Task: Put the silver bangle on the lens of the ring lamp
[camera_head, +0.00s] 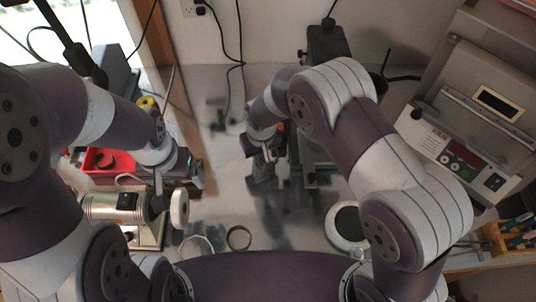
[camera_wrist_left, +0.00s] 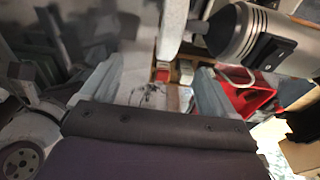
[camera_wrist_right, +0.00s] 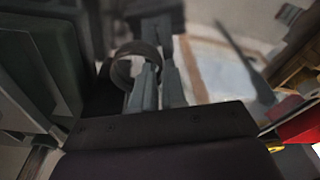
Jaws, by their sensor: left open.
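My right gripper (camera_wrist_right: 158,68) is closed on one side of a grey metal ring that looks like the silver bangle (camera_wrist_right: 116,72); the rest of the ring stands out to the left of its fingers. In the head view this gripper (camera_head: 262,172) hangs over the middle of the bench, and the ring is hard to make out there. The ring lamp (camera_head: 346,226), a pale round rim with a dark lens, lies to the right of it and nearer to me, partly behind my right arm. My left gripper (camera_wrist_left: 152,92) is open and empty, above the left side of the bench.
A pale ring (camera_head: 195,246) and a brass-coloured ring (camera_head: 239,238) lie on the bench near me. A motor (camera_head: 116,207) with a white wheel (camera_head: 180,208) stands left, by a red bin (camera_head: 103,162). A control box (camera_head: 462,150) and a tool rack (camera_head: 510,235) stand right.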

